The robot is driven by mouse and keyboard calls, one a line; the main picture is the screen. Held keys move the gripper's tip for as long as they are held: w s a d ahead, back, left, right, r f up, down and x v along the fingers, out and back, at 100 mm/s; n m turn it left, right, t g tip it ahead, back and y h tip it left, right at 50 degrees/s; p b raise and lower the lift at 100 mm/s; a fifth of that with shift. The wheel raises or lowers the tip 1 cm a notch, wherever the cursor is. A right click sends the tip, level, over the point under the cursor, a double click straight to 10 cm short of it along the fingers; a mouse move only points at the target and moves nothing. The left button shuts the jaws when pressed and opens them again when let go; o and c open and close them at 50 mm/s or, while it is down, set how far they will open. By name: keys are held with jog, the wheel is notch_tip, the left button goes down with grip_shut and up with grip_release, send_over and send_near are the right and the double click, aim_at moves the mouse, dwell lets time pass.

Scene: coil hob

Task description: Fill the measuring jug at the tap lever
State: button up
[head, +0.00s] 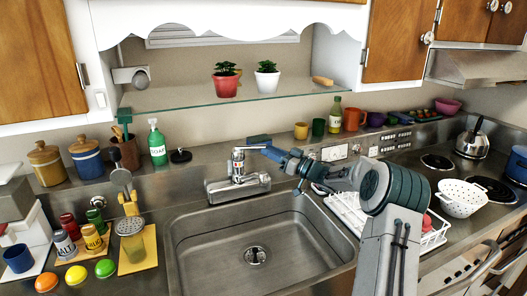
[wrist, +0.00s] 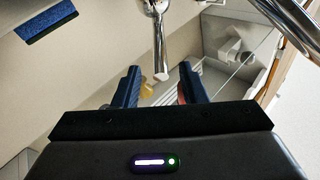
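The chrome tap (head: 237,184) stands at the back edge of the sink (head: 205,262). Its lever (head: 238,158) is upright in the head view. My gripper (head: 268,151) is just right of the lever, its blue fingers pointing left towards it. In the wrist view, my gripper (wrist: 162,76) has its two fingers spread apart with nothing held. The lever (wrist: 160,45) hangs down from the top there, its end near the gap between the fingertips; contact is not visible. I cannot make out a measuring jug for certain; the sink basin looks empty.
A green soap bottle (head: 157,144) stands left of the tap. A white rack (head: 345,211) is right of the sink. A glass shelf (head: 310,92) hangs above.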

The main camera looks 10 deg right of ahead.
jog(key=b+v, duration=0.1)
jog(key=v, duration=0.9)
jog(key=shift+b, duration=0.35)
jog(key=shift+w+a, duration=0.1)
jog(key=w+a+r+m+t+h, duration=0.25)
jog(key=a+r+h, duration=0.2)
jog(key=h, duration=0.45)
jog(key=s+a+f+m+g+h, duration=0.1)
jog(key=s+a+f+g+h, duration=0.1)
jog(key=s, duration=1.2)
jog(key=s+a+f+m+g+h, duration=0.2)
jog(key=s+a+f+g, duration=0.2)
jog(key=s, duration=1)
jog(key=s+a+f+m+g+h, duration=0.1)
jog(key=s+a+f+g, duration=0.3)
jog(key=s, duration=1)
jog(key=g+h, duration=0.1)
jog(key=g, duration=0.2)
jog(key=shift+f+m, duration=0.3)
jog(key=shift+m, duration=0.05)
